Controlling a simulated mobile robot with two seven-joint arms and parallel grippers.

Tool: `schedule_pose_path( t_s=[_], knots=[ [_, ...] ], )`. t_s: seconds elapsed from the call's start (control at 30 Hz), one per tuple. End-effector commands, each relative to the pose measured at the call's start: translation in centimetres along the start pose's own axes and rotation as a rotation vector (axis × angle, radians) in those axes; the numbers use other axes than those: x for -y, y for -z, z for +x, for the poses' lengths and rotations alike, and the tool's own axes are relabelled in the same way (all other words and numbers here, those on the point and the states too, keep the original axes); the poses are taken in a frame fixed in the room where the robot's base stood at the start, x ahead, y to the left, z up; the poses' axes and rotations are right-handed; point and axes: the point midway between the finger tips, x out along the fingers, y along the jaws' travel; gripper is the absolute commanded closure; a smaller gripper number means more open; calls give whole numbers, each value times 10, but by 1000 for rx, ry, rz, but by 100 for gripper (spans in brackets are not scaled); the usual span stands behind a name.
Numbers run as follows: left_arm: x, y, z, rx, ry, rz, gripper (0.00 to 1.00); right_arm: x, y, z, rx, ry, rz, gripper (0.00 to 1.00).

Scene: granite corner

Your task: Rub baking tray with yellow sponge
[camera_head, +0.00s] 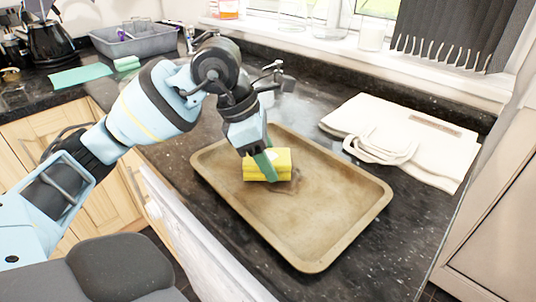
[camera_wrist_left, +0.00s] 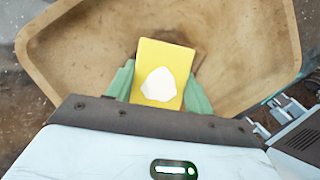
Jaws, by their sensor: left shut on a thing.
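The baking tray (camera_head: 330,215) is brown, with a raised rim, and lies flat on the dark granite worktop. A dark brown stain (camera_head: 288,185) shows on its floor beside the sponge. The yellow sponge (camera_head: 282,163) is at the tray's far left part, low over or on the tray floor. My left gripper (camera_head: 266,165) is shut on the sponge from above, with green fingers. In the left wrist view the sponge (camera_wrist_left: 160,75) sits between both fingers, with a white patch on its face. The tray (camera_wrist_left: 90,40) fills the background there. My right gripper is not in view.
A cream cloth bag with handles (camera_head: 400,135) lies right of the tray. A grey basin (camera_head: 135,40), a green cloth (camera_head: 80,76) and a black kettle (camera_head: 48,42) stand at the back left.

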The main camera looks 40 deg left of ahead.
Motion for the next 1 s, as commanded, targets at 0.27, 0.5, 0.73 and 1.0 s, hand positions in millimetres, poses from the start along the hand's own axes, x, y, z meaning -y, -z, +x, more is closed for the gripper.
schedule_pose_path(
  t_s=[0.27, 0.5, 0.73, 1.0],
  knots=[
    [0, 2, 5, 0, 0, 0, 66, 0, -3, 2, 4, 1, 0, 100],
    [2, 0, 5, 0, 1, 1, 66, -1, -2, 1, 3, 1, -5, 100],
    [14, -10, 9, 1, 1, 2, 66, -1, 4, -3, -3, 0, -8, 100],
    [27, -20, 14, 0, 1, 1, 66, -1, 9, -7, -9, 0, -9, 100]
  ],
)
